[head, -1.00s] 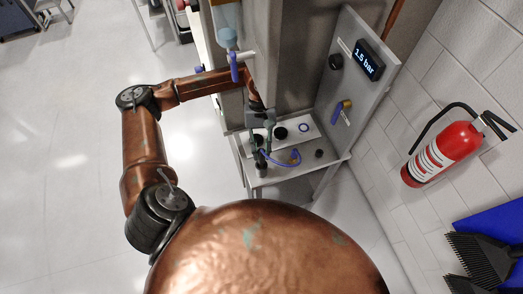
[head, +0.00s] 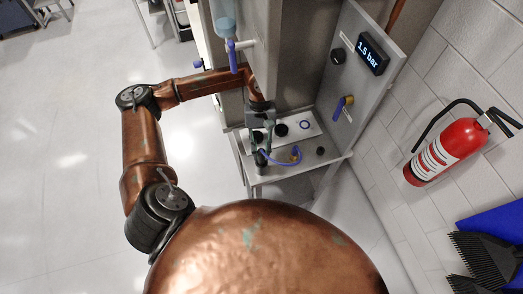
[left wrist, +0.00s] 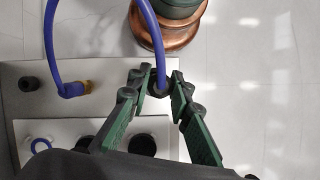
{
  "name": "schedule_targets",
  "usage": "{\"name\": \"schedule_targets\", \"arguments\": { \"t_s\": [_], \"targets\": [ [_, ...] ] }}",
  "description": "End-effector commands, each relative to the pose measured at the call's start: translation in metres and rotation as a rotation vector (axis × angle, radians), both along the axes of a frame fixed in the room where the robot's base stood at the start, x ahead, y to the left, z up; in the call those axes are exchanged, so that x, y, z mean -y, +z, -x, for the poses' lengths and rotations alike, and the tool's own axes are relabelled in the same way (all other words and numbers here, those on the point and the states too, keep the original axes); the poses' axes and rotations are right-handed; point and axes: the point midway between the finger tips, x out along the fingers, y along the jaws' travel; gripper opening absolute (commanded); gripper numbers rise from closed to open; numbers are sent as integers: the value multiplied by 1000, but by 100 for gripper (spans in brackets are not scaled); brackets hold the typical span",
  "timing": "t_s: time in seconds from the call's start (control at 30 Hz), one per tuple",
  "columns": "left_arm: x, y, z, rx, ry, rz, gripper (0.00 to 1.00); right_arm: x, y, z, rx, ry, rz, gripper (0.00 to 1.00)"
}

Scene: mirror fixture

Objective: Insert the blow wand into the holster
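The blow wand (head: 261,159) is a dark piece with a blue hose at its top, at the front left edge of the grey shelf. My left gripper (head: 268,148) reaches down onto it. In the left wrist view, the fingertips (left wrist: 161,80) close in on both sides of the wand's dark round top (left wrist: 160,90); its lower part is hidden. No part is clearly recognisable as the holster. A white plate on the shelf bears a dark round opening (head: 281,130), a second dark round part (left wrist: 140,145) and a blue ring (head: 304,125). My right gripper is out of view.
The blue hose (head: 290,149) arcs to a brass fitting (head: 296,157) on the shelf (head: 309,163). A small black knob (head: 320,151) stands to its right. An upright panel with a "1.5 bar" display (head: 371,55) bounds the right side. A fire extinguisher (head: 446,151) hangs beyond.

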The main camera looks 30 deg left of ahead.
Motion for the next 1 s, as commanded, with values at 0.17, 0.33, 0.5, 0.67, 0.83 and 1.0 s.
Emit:
{"name": "schedule_targets", "arguments": {
  "t_s": [0.17, 0.33, 0.5, 0.67, 0.83, 1.0],
  "targets": [
    [0, 1, 0, 0, 0, 0, 30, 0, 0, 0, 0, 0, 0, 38],
    [0, 0, 0, 0, 0, 0, 39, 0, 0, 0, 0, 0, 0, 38],
    [0, 0, 0, 0, 0, 0, 39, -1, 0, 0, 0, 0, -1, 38],
    [-2, 8, -3, 2, 0, 0, 39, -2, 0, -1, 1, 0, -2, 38],
    [-8, 32, -12, 4, 1, 0, 39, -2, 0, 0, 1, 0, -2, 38],
    [-14, 56, -21, 3, 1, 0, 39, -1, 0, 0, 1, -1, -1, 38]
  ]
}}
